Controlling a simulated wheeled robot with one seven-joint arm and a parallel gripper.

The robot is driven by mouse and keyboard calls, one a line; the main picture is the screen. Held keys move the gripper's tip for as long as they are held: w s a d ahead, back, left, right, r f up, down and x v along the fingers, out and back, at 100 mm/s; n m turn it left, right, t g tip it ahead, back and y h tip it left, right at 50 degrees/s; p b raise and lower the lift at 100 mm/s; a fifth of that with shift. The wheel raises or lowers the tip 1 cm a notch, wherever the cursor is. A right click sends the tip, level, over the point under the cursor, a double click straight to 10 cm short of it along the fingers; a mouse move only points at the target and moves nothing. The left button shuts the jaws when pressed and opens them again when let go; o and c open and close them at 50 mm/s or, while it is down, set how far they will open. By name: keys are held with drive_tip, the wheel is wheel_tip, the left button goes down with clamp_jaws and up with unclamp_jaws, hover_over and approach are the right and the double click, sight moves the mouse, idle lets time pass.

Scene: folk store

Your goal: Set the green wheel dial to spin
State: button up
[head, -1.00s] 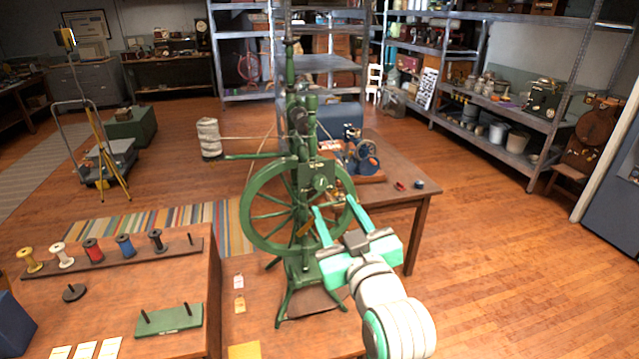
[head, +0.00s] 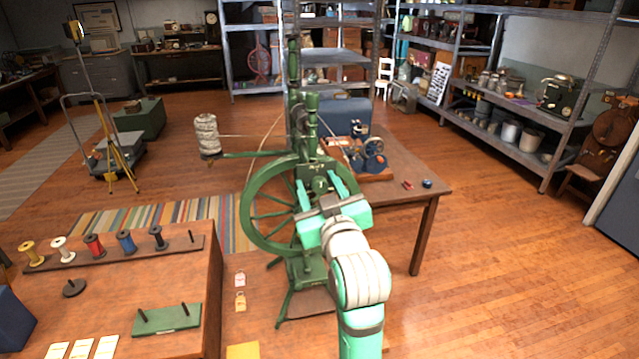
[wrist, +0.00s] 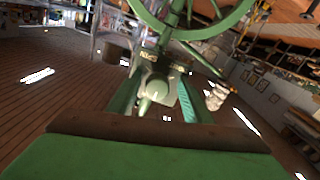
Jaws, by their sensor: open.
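The green spinning wheel (head: 247,222) stands upright at the centre of the head view. Its dial (head: 320,184) is a small green knob on a plate at the wheel's upper right. My gripper (head: 319,175) is open in front of it, one finger on each side in the head view. In the wrist view, the knob of the dial (wrist: 158,90) shows between the two open fingers. I cannot tell whether they touch it. Small pale labels (wrist: 148,56) lie on the plate beyond the knob; their words are too blurred to read surely.
A wooden table (head: 425,195) behind to the right holds a small blue-wheeled machine (head: 370,158). A bench (head: 190,270) at left carries several thread spools (head: 93,246) and a green peg block (head: 168,319). Open floor lies at right.

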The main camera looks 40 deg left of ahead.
drive_tip(key=shift+w+d, duration=0.2)
drive_tip(key=shift+w, duration=0.05)
drive_tip(key=shift+s+a, duration=0.1)
drive_tip(key=shift+s, duration=0.1)
drive_tip(key=shift+c, duration=0.9)
drive_tip(key=c, duration=0.5)
drive_tip(key=shift+w, duration=0.1)
drive_tip(key=c, duration=0.4)
drive_tip(key=shift+d, duration=0.3)
